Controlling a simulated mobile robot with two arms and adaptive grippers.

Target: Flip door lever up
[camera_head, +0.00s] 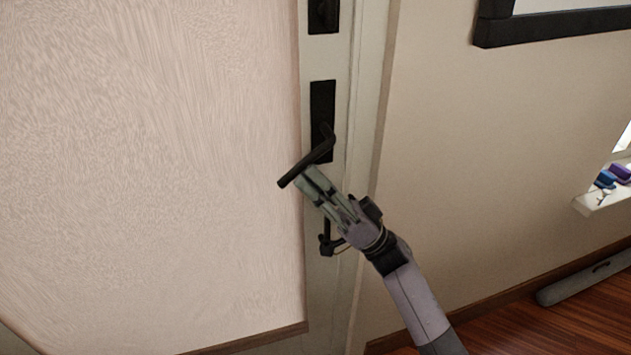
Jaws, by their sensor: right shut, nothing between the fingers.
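The black door lever (302,166) sticks out to the left from a tall black plate (322,100) on the door's edge. It slopes down to the left. My right gripper (306,176) is shut and empty, with its fingertips just under the lever's outer half. I cannot tell if they touch it. The door (150,170) is pale with a wood-like grain and looks closed. My left gripper is not in view.
A black lock plate (323,15) sits above the lever. A dark fitting (327,243) is below, behind my gripper. At right are a bare wall (480,150), a black frame (545,24) and a white ledge (603,199) with small items. A grey object (585,284) lies by the wall.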

